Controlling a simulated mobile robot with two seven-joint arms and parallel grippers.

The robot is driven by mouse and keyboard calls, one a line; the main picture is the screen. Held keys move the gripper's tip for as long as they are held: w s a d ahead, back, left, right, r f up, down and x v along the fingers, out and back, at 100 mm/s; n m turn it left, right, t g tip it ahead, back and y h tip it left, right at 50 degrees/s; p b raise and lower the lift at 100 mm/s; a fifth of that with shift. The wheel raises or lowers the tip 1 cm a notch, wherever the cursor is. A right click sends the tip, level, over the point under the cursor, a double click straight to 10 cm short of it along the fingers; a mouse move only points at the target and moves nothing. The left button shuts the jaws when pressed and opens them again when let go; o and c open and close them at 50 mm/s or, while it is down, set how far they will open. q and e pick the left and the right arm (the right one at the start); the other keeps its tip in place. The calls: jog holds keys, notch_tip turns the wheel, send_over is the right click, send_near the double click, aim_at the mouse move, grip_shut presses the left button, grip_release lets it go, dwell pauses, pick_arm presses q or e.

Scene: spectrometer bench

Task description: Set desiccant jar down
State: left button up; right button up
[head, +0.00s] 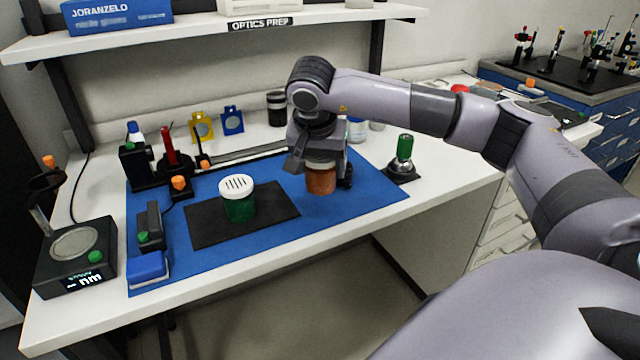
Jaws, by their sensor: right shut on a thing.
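My right gripper (322,162) points down over the right half of the blue mat (375,190). It is shut on an orange-brown jar (320,181) with a pale lid, which looks upright. The gripper hides part of the jar's top. I cannot tell whether its base touches the mat. A green jar (239,208) with a white slotted lid stands on the black pad (275,207), left of the held jar. Neither jar shows a readable label. My left gripper is not in view.
A green-topped item on a black base (403,162) stands to the right. Yellow (201,127) and blue (232,121) mounts stand behind, near a dark jar (277,108). A meter with a round plate (75,256) is at the far left. The mat's front right is clear.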

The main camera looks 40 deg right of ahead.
aim_at(321, 185)
jog(key=shift+f, duration=2.5)
jog(key=o, duration=1.1)
